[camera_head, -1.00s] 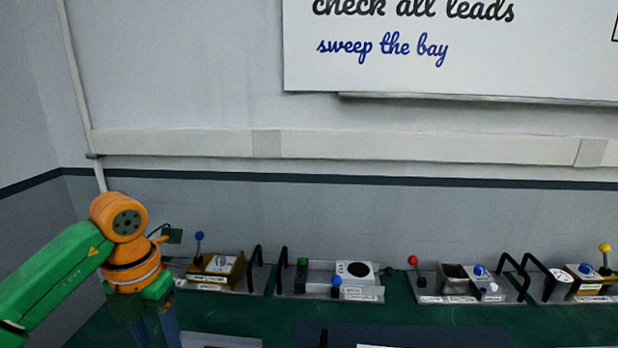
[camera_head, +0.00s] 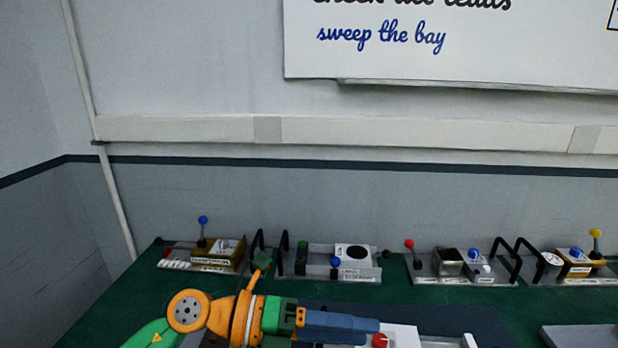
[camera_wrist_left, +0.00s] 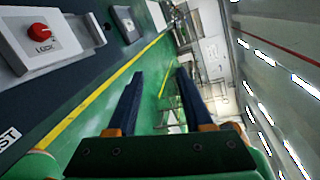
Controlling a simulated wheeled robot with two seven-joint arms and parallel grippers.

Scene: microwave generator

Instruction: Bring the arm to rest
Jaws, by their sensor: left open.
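My left arm comes in from the lower left of the head view, green and orange. Its gripper (camera_head: 345,326) lies over the near part of the bench with its blue fingers toward the right. In the left wrist view the two blue fingers (camera_wrist_left: 155,100) stand apart with nothing between them. The left gripper is open and empty. Past the fingers I see green floor with a yellow line. My right gripper is not in view.
Along the bench back stand several panels, including a brass-boxed one (camera_head: 216,254), a white one (camera_head: 353,254) and one with a red-knobbed lever (camera_head: 409,245). A red knob (camera_head: 379,341) sits close by the left fingers.

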